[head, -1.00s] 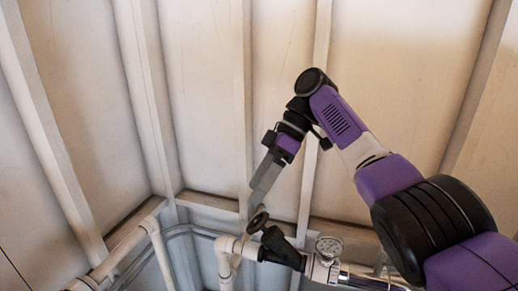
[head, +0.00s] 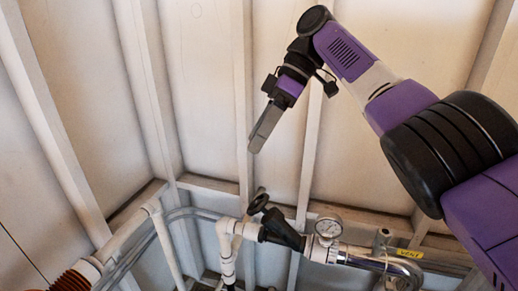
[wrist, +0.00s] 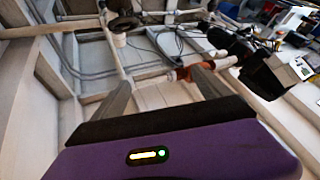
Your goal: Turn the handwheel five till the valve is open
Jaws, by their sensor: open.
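A small black handwheel (head: 258,204) sits on an angled black valve body (head: 282,231) in the white pipe run, low in the head view. No number on it can be read. My gripper (head: 251,150) is above the handwheel, pointing down, with a clear gap between fingertips and wheel. In the wrist view my gripper (wrist: 160,80) shows two grey fingers spread apart with nothing between them. A dark round wheel (wrist: 124,22) shows near the top of that view, beyond the fingers; it looks like the same handwheel. How far the valve is turned cannot be told.
A pressure gauge (head: 328,228) stands on the pipe right of the valve. A yellow label (head: 410,253) is on the metal pipe farther right. White pipe (head: 228,255) and an orange ribbed fitting (head: 75,277) lie left. Ribbed wall panels stand close behind; the space above the handwheel is clear.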

